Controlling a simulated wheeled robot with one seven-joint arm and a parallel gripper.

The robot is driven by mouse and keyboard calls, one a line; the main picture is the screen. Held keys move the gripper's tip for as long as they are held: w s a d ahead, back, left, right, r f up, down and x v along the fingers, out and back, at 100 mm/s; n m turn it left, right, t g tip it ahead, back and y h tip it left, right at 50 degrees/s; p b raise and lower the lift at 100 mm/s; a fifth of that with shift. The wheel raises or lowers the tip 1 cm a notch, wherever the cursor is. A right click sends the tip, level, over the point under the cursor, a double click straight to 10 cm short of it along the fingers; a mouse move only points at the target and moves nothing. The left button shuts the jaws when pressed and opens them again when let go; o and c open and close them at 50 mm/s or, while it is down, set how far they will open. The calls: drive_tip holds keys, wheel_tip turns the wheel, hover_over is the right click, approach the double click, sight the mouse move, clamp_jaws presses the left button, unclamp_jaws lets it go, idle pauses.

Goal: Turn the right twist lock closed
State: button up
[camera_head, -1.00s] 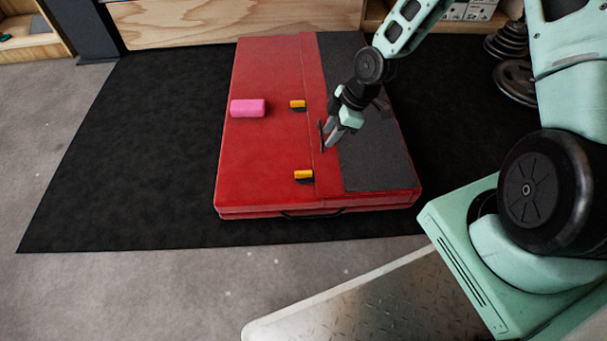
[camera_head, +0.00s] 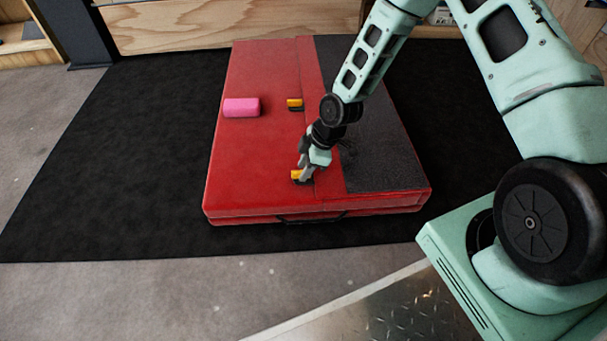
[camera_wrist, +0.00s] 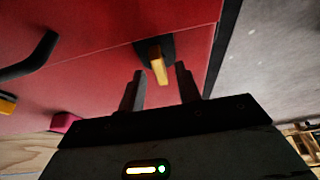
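Two yellow twist locks on dark bases sit on a red pad (camera_head: 245,165), one behind the other in the head view. My gripper (camera_head: 304,172) is at the near twist lock (camera_head: 296,175) and partly covers it. The far twist lock (camera_head: 295,102) is clear of the gripper. In the wrist view, my gripper (camera_wrist: 160,73) is open, and the near lock's yellow knob (camera_wrist: 158,63) shows just beyond and between the fingertips. I cannot tell whether they touch. The other lock (camera_wrist: 6,104) shows at the left edge of the wrist view.
A pink block (camera_head: 241,107) lies on the pad left of the far lock. A dark grey panel (camera_head: 375,160) covers the pad's right side. A black curved strap or handle (camera_wrist: 32,58) stands out at left in the wrist view. A black mat (camera_head: 120,160) surrounds the pad.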

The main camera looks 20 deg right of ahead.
drive_tip(key=shift+a+f, duration=0.2)
drive_tip(key=shift+f, duration=0.25)
clamp_jaws()
